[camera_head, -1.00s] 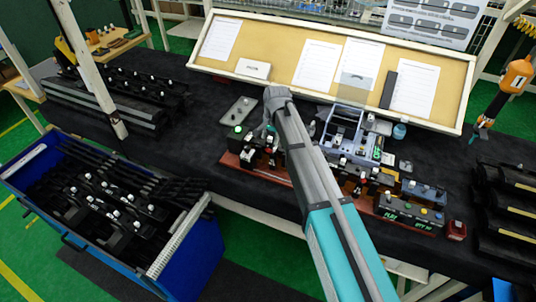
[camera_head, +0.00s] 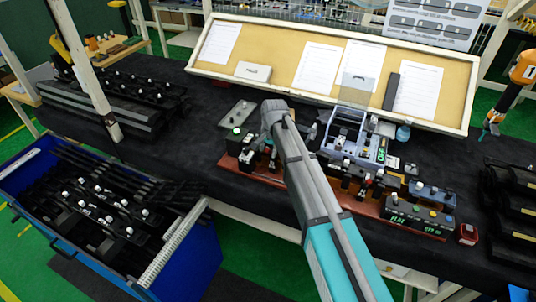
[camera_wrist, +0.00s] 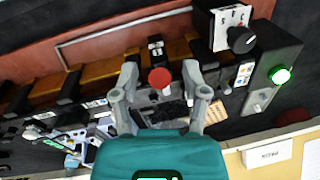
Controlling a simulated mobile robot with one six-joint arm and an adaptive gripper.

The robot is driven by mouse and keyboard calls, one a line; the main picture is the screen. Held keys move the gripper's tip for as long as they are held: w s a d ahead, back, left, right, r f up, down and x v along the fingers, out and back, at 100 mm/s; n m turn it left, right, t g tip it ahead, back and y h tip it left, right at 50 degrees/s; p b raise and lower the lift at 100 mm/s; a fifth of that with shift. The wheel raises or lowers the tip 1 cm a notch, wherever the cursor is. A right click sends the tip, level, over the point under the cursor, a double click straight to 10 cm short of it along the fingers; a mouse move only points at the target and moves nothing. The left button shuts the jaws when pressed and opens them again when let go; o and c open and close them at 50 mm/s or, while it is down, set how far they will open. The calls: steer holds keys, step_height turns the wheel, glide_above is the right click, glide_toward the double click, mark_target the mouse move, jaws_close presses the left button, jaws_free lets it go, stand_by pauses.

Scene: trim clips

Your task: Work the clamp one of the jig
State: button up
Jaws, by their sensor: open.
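The jig shows in the head view as a red-brown base (camera_head: 262,174) with black blocks on it, partly hidden by my arm. In the wrist view its wooden-brown rail (camera_wrist: 95,76) runs across the picture. A clamp with a round red knob (camera_wrist: 160,78) stands at the middle of the wrist view, in front of the rail. My gripper (camera_wrist: 160,92) is open, with one grey finger on each side of the red knob. I see no clear contact. I cannot tell the clamp's number. In the head view my gripper (camera_head: 272,152) is over the jig's left part, its fingertips mostly hidden.
A lit green lamp (camera_wrist: 281,76) sits on a black box beside a dark round knob (camera_wrist: 241,40). A blue-grey device (camera_head: 345,128) and a black control box (camera_head: 415,217) stand to the right. A blue crate (camera_head: 190,262) of black parts is at left. Black cloth is clear between.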

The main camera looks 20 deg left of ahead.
steer(key=shift+f, duration=0.15)
jaws_close()
stand_by(0.4)
